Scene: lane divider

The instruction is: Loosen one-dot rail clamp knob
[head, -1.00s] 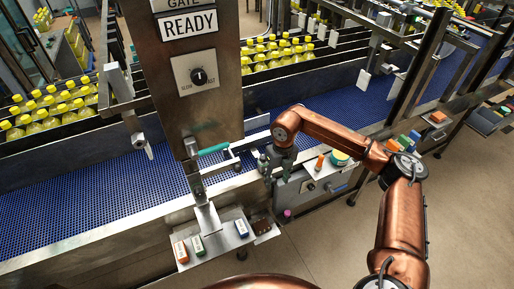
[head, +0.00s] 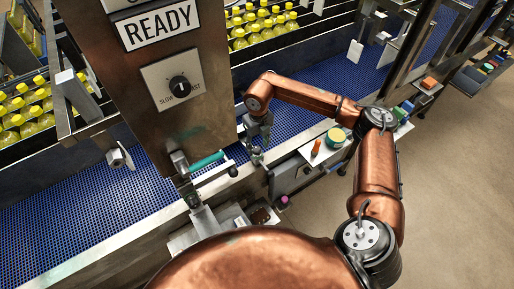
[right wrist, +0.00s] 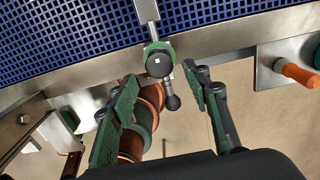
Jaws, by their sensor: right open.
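The rail clamp knob (right wrist: 159,62) shows in the right wrist view as a green-rimmed dark disc with a single white mark, and a short black ball-ended lever (right wrist: 172,102) hangs from it. It sits on a metal rod at the conveyor's near edge. My right gripper (right wrist: 161,82) is open, one green finger on each side of the knob and lever; I see no finger closed on them. In the head view the right gripper (head: 258,127) points down at the belt's near edge, just above the small clamp (head: 256,154). My left gripper is not in view.
A steel column with a READY sign (head: 159,25) and a speed dial (head: 180,89) stands left of the arm. A teal handle (head: 206,161) juts out near its foot. An orange-handled tool (right wrist: 297,74) lies right of the gripper. The blue belt (head: 90,200) is bare.

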